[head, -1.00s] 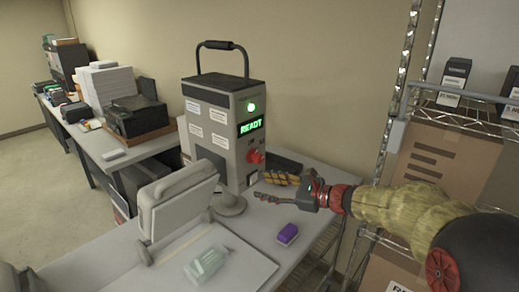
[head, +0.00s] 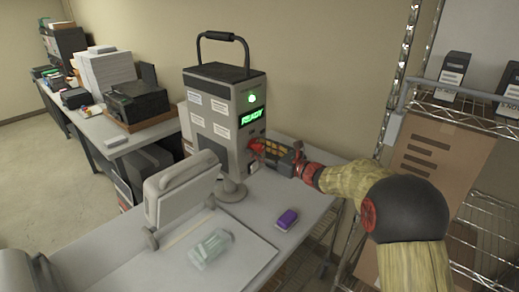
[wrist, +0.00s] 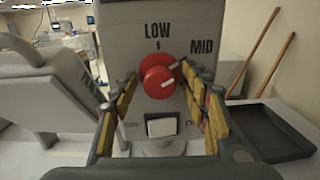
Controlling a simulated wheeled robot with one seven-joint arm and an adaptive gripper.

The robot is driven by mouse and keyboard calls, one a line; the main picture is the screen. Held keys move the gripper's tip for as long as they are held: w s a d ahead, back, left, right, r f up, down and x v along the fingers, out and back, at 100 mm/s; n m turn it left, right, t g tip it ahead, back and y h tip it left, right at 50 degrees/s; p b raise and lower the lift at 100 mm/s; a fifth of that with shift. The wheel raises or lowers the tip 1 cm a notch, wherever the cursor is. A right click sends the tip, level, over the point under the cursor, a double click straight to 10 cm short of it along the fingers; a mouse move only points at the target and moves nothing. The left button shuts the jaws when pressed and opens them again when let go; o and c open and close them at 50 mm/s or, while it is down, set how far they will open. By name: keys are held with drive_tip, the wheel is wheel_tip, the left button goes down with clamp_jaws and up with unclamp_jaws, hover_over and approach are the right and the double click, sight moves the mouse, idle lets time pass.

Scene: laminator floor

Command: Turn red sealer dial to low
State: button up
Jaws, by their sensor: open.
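The red dial (head: 256,146) is on the front of the grey sealer (head: 225,117), below a green READY display. In the wrist view the dial (wrist: 157,77) shows near the centre, with LOW printed above it and MID to its upper right. Its white pointer line slants up and right, toward MID. My gripper (head: 270,149) is open at the dial. In the wrist view its yellow-padded fingers (wrist: 158,88) stand on either side of the dial; I cannot tell whether they touch it.
A white rocker switch (wrist: 161,128) sits below the dial, with lettering partly hidden by the fingers. A purple block (head: 287,219) and a clear bag (head: 211,247) lie on the table. A wire shelf (head: 470,110) with boxes stands to the right. A black tray (wrist: 265,130) is at the right.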

drive_tip(key=shift+c, duration=1.1)
drive_tip(key=c, duration=0.9)
drive_tip(key=shift+c, duration=0.2)
drive_tip(key=shift+f+b, duration=0.1)
drive_tip(key=shift+b, duration=0.4)
drive_tip(key=n+b, duration=0.1)
drive_tip(key=b, duration=0.1)
drive_tip(key=n+b, duration=0.1)
drive_tip(key=b, duration=0.2)
drive_tip(key=shift+f+n, duration=0.25)
drive_tip(key=shift+n, duration=0.15)
drive_tip(key=n+b, duration=0.2)
drive_tip(key=b, duration=0.3)
drive_tip(key=shift+n, duration=0.3)
drive_tip(key=n+b, duration=0.4)
drive_tip(key=b, duration=0.3)
drive_tip(key=n+b, duration=0.2)
drive_tip(key=b, duration=0.1)
drive_tip(key=shift+w+r, duration=0.1)
drive_tip(key=shift+r, duration=0.15)
drive_tip(key=shift+r+n, duration=0.1)
drive_tip(key=shift+n, duration=0.3)
